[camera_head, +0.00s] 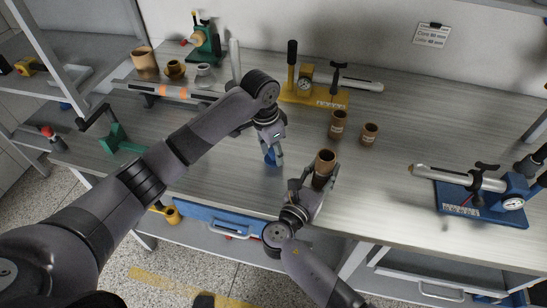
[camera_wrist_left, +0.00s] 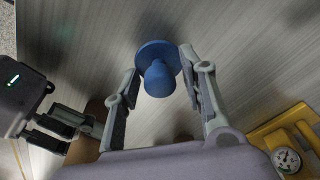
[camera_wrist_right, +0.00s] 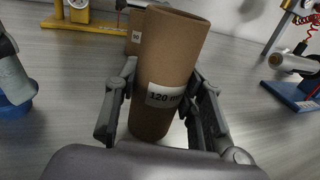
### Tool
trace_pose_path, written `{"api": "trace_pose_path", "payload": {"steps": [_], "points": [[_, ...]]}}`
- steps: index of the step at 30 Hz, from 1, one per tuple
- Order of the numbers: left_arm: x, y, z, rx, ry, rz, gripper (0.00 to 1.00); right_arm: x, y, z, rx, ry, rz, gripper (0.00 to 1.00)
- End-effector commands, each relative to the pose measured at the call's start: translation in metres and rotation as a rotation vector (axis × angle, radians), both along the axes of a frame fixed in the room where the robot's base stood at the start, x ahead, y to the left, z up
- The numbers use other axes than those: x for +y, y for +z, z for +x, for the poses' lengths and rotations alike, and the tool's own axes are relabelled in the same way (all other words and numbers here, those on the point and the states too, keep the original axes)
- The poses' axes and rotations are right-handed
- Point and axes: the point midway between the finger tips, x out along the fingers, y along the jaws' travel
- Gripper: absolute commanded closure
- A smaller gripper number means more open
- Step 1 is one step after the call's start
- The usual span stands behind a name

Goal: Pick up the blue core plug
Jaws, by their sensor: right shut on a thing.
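The blue core plug (camera_wrist_left: 158,75) stands on the bench, a round flange with a narrower knob. It lies between the fingers of my left gripper (camera_wrist_left: 163,82), which are open with a gap on each side. In the head view the plug (camera_head: 270,159) is partly hidden by my left gripper (camera_head: 273,150), which comes down from above. My right gripper (camera_wrist_right: 160,115) is shut on a brown cardboard core (camera_wrist_right: 170,65) labelled "120 m…", its last letters partly hidden. In the head view this core (camera_head: 325,162) is upright, near the bench's front edge.
Two brown cores (camera_head: 338,122) (camera_head: 369,134) stand to the right. A yellow gauge fixture (camera_head: 318,98) is behind, and a blue fixture (camera_head: 480,204) is at far right. The bench between is clear.

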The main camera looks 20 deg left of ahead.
Motion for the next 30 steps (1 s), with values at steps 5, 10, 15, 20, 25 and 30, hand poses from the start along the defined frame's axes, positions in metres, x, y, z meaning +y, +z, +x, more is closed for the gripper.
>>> {"api": "trace_pose_path", "payload": {"steps": [5,10,15,20,25,30], "points": [[0.0,0.0,0.0,0.0,0.0,0.0,0.76,0.0,0.0,0.0,0.001,0.0,0.0,0.91],[0.0,0.0,0.0,0.0,0.0,0.0,0.87,0.0,0.0,0.0,0.001,0.0,-0.001,0.91],[0.0,0.0,0.0,0.0,0.0,0.0,0.98,0.0,0.0,0.0,0.001,0.0,-0.001,0.91],[0.0,0.001,0.0,0.0,0.0,0.0,1.0,0.0,0.0,0.0,0.001,0.0,-0.001,0.91],[0.0,0.008,0.001,-0.003,0.0,-0.001,1.0,0.0,0.0,0.0,0.001,0.0,-0.001,0.91],[0.0,0.039,0.002,-0.006,-0.002,-0.001,1.0,0.0,0.0,0.0,0.001,0.0,-0.001,0.91]]}}
